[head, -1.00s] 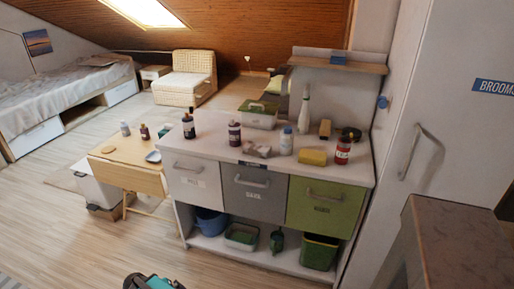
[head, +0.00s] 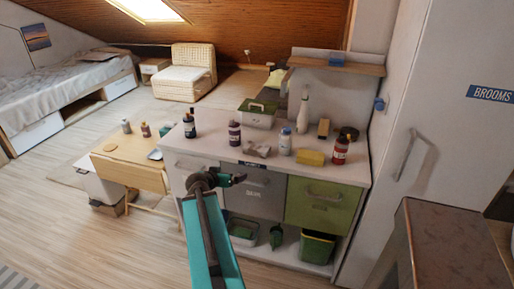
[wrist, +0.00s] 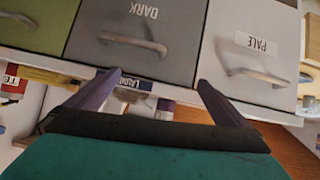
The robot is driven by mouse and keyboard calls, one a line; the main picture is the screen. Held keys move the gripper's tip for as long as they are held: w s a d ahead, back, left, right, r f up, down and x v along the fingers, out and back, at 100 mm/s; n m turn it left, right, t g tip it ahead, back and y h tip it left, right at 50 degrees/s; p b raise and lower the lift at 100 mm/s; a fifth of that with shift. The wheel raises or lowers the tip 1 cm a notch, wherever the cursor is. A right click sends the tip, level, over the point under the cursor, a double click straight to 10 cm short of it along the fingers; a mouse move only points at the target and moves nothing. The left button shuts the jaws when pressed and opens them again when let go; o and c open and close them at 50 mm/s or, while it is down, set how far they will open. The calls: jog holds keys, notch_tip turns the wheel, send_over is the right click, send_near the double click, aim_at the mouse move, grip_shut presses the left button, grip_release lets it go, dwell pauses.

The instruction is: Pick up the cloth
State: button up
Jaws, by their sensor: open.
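A crumpled pale grey-beige item that looks like the cloth (head: 258,150) lies on the white counter (head: 215,143), near its front edge, between a dark bottle and a white bottle. My gripper (head: 240,179) is in front of the drawers, below and left of the cloth, and apart from it. In the wrist view, which is upside down, my gripper (wrist: 158,80) shows two purple fingers spread wide with nothing held between them. I cannot make out the cloth clearly in the wrist view.
Below are a grey drawer (head: 253,195) and a green drawer (head: 320,203) with protruding handles. A wooden table (head: 130,170) stands left. Open floor lies at front left.

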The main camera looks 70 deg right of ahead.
jog(key=m+g+h, duration=0.1)
jog(key=m+h, duration=0.1)
send_near(256, 148)
jog(key=v, duration=0.2)
jog(key=shift+s+d+r+p, duration=0.1)
jog(key=shift+p, duration=0.25)
jog(key=shift+x, duration=4.2)
jog(key=shift+d, duration=0.1)
